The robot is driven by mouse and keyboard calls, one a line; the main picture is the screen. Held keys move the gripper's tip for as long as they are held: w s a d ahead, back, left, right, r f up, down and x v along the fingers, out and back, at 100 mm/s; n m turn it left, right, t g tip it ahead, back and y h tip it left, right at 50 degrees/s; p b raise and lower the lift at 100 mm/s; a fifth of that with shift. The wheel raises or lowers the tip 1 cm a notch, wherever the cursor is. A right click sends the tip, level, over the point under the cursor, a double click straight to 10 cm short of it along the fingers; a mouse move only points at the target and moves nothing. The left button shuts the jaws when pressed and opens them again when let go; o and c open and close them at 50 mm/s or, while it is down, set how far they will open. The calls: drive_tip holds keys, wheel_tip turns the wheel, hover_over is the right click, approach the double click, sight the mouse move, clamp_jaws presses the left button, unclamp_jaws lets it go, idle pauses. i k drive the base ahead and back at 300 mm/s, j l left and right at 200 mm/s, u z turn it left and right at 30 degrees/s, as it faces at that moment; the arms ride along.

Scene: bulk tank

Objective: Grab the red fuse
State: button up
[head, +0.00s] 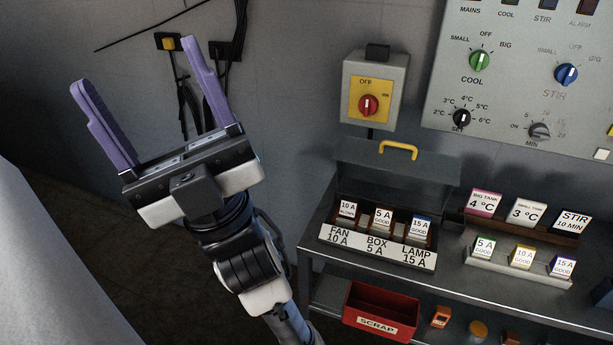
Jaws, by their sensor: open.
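My gripper (136,68) is at the upper left, raised, with its two purple fingers wide apart and nothing between them. It is well left of the open fuse box (377,246), which stands on the grey bench. Three labelled fuses sit in the box: a 10 A fuse marked blown (347,210) at left, a 5 A fuse (383,217) with an orange-red top in the middle, and a 15 A fuse (420,228) with a blue top at right. I cannot tell for sure which one is the red fuse.
The box's raised lid (395,175) has a yellow handle. Spare fuses stand in a rack (515,268) to the right, label cards (525,213) behind. A red scrap bin (381,313) sits below. A wall switch (375,90) and control panel (530,75) are above.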

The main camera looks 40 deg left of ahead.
sight(347, 209)
drive_tip(key=k+j, duration=0.1)
drive_tip(key=j, duration=1.45)
drive_tip(key=i+j, duration=0.2)
drive_tip(key=i, duration=0.25)
drive_tip(key=z, duration=0.05)
